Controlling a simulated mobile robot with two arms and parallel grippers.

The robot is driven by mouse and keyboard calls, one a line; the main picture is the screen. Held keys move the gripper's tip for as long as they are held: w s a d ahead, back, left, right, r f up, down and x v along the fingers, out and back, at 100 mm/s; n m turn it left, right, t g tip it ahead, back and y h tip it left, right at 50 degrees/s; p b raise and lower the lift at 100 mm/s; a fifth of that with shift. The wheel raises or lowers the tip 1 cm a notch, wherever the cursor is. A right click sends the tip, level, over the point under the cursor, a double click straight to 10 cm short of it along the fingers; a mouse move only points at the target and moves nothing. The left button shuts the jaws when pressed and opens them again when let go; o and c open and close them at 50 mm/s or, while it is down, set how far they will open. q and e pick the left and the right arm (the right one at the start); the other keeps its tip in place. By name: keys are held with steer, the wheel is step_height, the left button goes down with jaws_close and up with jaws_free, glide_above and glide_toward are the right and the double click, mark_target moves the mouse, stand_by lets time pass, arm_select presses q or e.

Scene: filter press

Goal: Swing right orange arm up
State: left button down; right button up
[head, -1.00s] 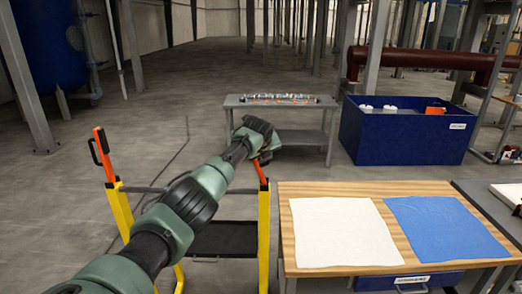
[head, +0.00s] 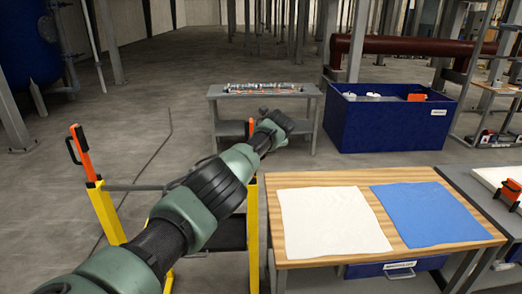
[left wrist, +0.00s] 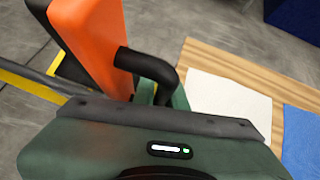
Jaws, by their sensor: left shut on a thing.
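The yellow-legged stand has two orange arms. The left orange arm (head: 80,145) stands upright with a black handle. The right orange arm (head: 252,128) shows its upper end above my left arm and looks close to upright; its lower part is hidden behind my arm. In the left wrist view the right orange arm (left wrist: 88,40) is close, with a bent black handle (left wrist: 150,66) on its side. My left gripper (head: 279,123) is at this handle and shut on it. Its fingertips are mostly hidden by its own body in the left wrist view. My right gripper is not in view.
A wooden table (head: 440,242) with a white cloth (head: 330,220) and a blue cloth (head: 425,212) stands right of the stand. Behind are a grey bench (head: 230,112) and a blue bin (head: 385,128). Open floor lies at the left.

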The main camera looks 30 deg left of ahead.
arm_select(q)
steer(key=shift+f, duration=0.2)
steer(key=c, duration=1.8)
jaws_free()
steer(key=shift+o, duration=0.4)
steer(key=shift+w+d, duration=0.1)
steer(key=shift+r, duration=0.1)
steer(key=v, duration=0.7)
steer(key=shift+d+b, duration=0.2)
steer(key=shift+b, duration=0.1)
steer(key=shift+r, duration=0.1)
